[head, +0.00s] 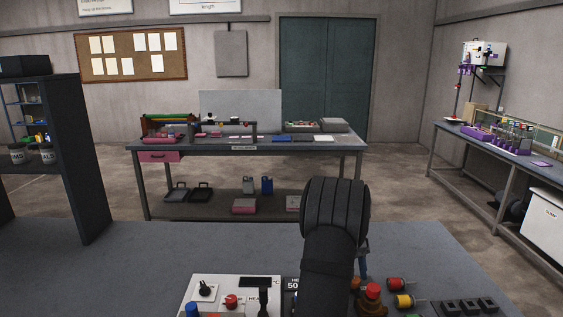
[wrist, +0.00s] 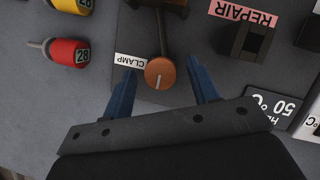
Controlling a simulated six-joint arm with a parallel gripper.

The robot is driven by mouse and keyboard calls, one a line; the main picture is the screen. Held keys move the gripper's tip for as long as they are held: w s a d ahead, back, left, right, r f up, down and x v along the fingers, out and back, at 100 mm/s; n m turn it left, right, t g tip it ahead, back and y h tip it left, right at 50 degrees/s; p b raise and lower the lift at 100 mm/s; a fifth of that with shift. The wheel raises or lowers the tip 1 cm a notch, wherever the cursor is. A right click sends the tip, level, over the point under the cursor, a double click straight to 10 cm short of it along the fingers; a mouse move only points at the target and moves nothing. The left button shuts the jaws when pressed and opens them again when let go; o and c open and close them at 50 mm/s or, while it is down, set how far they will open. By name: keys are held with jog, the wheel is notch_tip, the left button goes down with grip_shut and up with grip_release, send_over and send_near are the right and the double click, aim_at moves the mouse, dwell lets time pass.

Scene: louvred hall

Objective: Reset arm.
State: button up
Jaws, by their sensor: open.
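My gripper (wrist: 160,88) shows in the wrist view with its two blue fingers apart. Between and just beyond the fingertips is a round orange knob (wrist: 160,73) on a clamp beside a white CLAMP label (wrist: 131,62). I cannot tell whether the fingers touch anything, but no object is seen held. In the head view my dark arm stands at the front middle of the grey bench and covers most of the gripper. The clamp's orange-red knob (head: 373,291) shows just right of the arm.
A white control panel (head: 232,295) stands left of my arm. The bench top (head: 150,255) is clear at left. A second workbench (head: 300,146) stands behind.

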jog(key=n+t+h, duration=0.1)
jog(key=n, duration=0.3)
jog(key=shift+a, duration=0.15)
jog(key=n+t+h, duration=0.1)
jog(key=n, duration=0.3)
jog(key=shift+s, duration=0.15)
jog(key=shift+t, duration=0.3)
dwell(0.7)
